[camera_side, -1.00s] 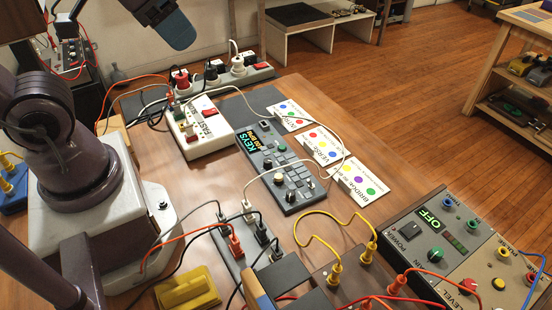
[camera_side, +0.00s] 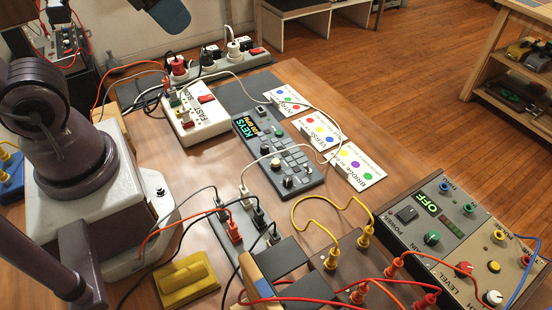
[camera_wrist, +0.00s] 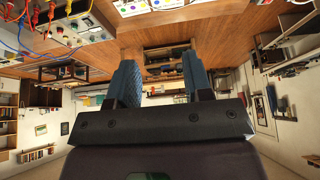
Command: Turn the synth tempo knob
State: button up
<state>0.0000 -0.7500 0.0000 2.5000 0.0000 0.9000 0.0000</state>
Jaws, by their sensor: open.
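The synth (camera_side: 259,151) is a slim grey-blue box lying on the wooden table, in the middle of the side view. Its lit display (camera_side: 252,131) reads "KEYS" with a smaller line below it. A cream knob (camera_side: 275,163) and a darker, pale-topped knob (camera_side: 288,182) stand near its front end. I cannot tell which knob is the tempo knob. My gripper (camera_wrist: 161,62) shows in the wrist view as two blue ribbed fingers, apart with nothing between them. In the side view only a blue part of it shows at the top edge, well away from the synth.
Song cards (camera_side: 358,167) lie right of the synth. A white switch box (camera_side: 187,126) and a power strip (camera_side: 230,65) stand behind it. A patch box with yellow cables (camera_side: 318,205) is in front; a grey power unit (camera_side: 408,240) is front right. A pale cable crosses near the synth.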

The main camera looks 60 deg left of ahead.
jog(key=shift+a+f, duration=0.1)
jog(key=n+g, duration=0.6)
jog(key=n, duration=0.1)
send_near(276, 161)
notch_tip(276, 161, down, 9)
jog(key=shift+s+f, duration=0.1)
jog(key=shift+s, duration=0.05)
jog(key=shift+c, duration=0.4)
grip_shut()
